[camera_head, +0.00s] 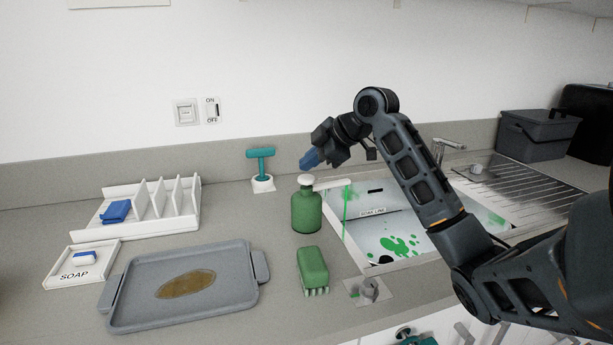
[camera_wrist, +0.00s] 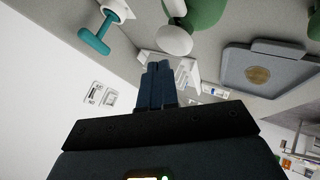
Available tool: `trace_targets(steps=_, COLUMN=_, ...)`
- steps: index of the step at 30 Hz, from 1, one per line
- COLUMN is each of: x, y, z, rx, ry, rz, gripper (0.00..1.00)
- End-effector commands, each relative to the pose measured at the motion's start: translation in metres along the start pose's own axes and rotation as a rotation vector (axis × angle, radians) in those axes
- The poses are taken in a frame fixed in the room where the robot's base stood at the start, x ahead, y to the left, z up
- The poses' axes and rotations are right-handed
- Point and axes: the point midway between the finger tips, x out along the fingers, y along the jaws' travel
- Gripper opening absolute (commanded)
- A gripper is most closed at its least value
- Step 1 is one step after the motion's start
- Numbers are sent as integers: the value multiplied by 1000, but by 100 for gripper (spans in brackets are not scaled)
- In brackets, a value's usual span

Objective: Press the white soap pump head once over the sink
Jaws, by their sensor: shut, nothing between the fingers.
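A green soap bottle (camera_head: 306,212) stands upright on the counter at the sink's left edge. Its white pump head (camera_head: 306,180) has a long spout reaching right over the sink (camera_head: 372,205). A thin green streak runs down below the spout's end, and green splashes lie in the basin. My gripper (camera_head: 308,162) is shut and empty, its blue fingers pointing down-left just above the pump head, seemingly apart from it. In the wrist view, the closed fingers (camera_wrist: 158,66) end short of the round white pump head (camera_wrist: 174,40); the green bottle (camera_wrist: 207,14) shows behind.
A green brush (camera_head: 313,266) lies in front of the bottle. A grey tray (camera_head: 225,292), a soap dish (camera_head: 103,258) and a white rack (camera_head: 150,222) stand left. A teal-handled tool (camera_head: 261,160) stands behind. A faucet (camera_head: 440,148) is right of my gripper.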

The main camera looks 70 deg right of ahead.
Motion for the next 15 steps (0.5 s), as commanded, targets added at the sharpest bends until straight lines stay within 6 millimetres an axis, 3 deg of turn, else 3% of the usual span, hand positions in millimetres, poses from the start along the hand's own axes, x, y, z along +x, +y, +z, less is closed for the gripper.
trace_targets(steps=15, x=-20, y=15, z=-15, rx=-1, ry=1, rz=1, gripper=0)
